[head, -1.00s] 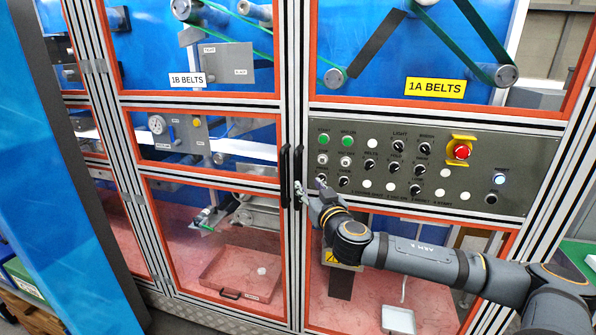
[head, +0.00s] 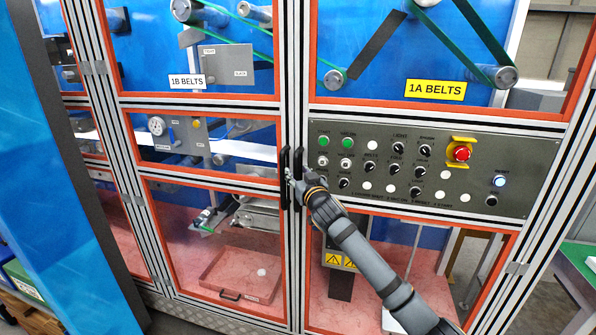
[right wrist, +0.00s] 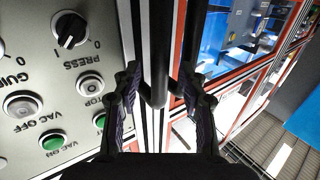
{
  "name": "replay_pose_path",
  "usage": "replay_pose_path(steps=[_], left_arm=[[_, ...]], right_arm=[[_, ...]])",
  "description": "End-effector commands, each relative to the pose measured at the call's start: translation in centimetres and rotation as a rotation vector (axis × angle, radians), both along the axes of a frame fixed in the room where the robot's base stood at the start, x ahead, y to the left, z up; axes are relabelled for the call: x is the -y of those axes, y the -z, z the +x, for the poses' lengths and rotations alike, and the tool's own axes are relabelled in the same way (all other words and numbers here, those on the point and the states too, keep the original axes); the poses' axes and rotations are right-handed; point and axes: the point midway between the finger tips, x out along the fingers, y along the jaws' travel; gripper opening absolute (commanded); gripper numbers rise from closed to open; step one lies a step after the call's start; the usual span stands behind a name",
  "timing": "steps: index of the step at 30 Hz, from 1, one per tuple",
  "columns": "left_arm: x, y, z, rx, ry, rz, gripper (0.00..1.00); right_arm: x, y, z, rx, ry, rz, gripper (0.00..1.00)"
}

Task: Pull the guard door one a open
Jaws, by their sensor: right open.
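The guard door with the yellow 1A BELTS label (head: 436,89) is at the right in the head view and looks closed. Its black upright handle (head: 299,165) is on the door's left edge, close beside the handle of the 1B door (head: 285,180). My right gripper (head: 293,178) is at these handles. In the right wrist view, its open fingers (right wrist: 158,88) lie on either side of a black handle bar (right wrist: 158,50), the one nearer the control panel. I cannot tell whether they touch it. A second dark handle (right wrist: 195,35) is partly hidden behind the right-hand finger. My left gripper is out of view.
The control panel (head: 381,187), with knobs, green buttons and a red emergency stop (head: 461,153), is right of the gripper. The 1B BELTS door (head: 187,79) is left of the handles. A blue panel (head: 60,180) stands at the far left.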

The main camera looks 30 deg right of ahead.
Motion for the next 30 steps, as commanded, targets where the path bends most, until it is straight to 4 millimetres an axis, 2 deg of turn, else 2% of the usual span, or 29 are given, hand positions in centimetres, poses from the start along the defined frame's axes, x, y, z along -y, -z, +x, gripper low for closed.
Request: replay_pose_path(steps=[10, 19, 30], left_arm=[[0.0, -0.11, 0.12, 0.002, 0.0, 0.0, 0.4], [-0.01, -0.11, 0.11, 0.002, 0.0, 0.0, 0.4], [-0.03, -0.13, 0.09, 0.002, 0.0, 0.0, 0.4]], right_arm=[[0.11, 0.06, 0.49, 0.0, -0.001, -0.001, 0.41], [0.11, 0.07, 0.47, 0.0, 0.0, -0.001, 0.0], [0.05, 0.07, 0.45, -0.001, -0.002, -0.001, 0.0]])
